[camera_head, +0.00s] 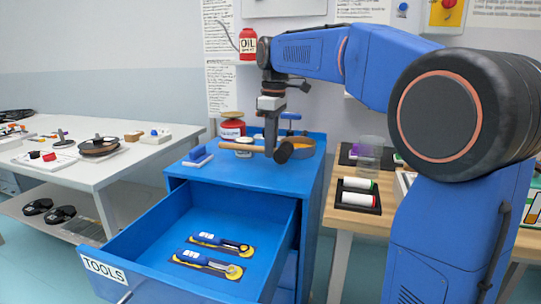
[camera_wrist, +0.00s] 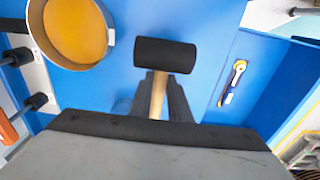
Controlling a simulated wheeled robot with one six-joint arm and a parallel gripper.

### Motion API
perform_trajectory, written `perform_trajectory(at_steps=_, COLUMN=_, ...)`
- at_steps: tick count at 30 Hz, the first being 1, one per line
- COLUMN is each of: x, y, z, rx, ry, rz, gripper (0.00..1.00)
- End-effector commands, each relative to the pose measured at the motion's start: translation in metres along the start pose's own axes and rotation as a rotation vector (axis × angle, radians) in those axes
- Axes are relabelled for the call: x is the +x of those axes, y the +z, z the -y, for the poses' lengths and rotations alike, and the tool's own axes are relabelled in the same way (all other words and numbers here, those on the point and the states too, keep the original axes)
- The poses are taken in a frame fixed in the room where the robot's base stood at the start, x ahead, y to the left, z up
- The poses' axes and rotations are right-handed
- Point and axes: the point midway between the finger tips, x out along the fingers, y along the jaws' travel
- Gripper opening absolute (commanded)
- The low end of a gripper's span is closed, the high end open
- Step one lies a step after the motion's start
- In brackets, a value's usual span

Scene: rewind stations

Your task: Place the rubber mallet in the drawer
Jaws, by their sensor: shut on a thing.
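The rubber mallet has a black cylindrical head (camera_head: 284,152) and a light wooden handle (camera_head: 245,148). My gripper (camera_head: 271,150) is shut on the handle close to the head and holds the mallet level, above the blue cabinet's top near its front. In the wrist view the mallet head (camera_wrist: 165,55) lies just beyond my gripper's fingers (camera_wrist: 158,95), with the handle between them. The blue drawer (camera_head: 150,225), labelled TOOLS, is pulled open below and to the left.
A white table (camera_head: 110,175) stands left, a wooden bench (camera_head: 345,218) right. The drawer's left part is bare.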

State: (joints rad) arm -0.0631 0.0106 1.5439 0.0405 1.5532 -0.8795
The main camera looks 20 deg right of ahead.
Motion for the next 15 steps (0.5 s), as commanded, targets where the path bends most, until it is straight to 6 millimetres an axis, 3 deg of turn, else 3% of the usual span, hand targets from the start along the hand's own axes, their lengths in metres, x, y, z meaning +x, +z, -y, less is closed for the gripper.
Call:
perform_trajectory(at_steps=6, x=0.028, y=0.002, z=0.000, rx=0.000, ry=-0.001, rz=0.000, gripper=0.00)
perform_trajectory(at_steps=15, x=0.030, y=0.002, z=0.000, rx=0.000, ry=0.000, rz=0.000, gripper=0.00)
